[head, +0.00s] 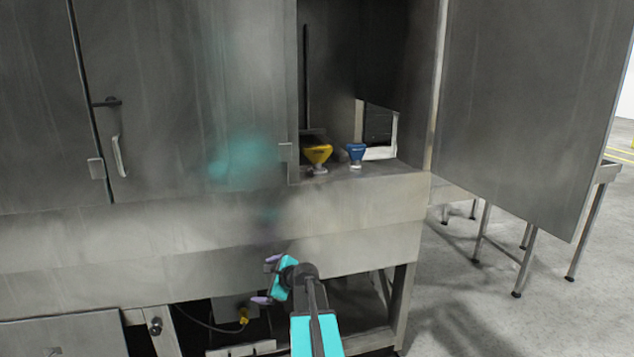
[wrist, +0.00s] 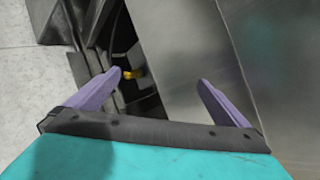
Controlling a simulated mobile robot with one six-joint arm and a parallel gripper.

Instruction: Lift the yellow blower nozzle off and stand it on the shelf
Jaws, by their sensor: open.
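The yellow blower nozzle (head: 317,154) stands upright in the head view, wide end up, on the steel ledge (head: 375,171) at the bottom of the open doorway. A small pale fitting shows under it. I cannot tell which surface is the shelf. My gripper (head: 267,280) is open and empty, in front of the machine, well below the nozzle and a little to its left. In the wrist view my two purple fingers (wrist: 160,78) are spread wide with nothing held between them. The yellow nozzle does not show in that view.
A blue nozzle (head: 355,152) stands close to the right of the yellow one. The open steel door (head: 530,100) fills the right side. Below, a dark cable ends in a yellow connector (head: 243,316). Steel legs and open floor (head: 470,290) lie at the right.

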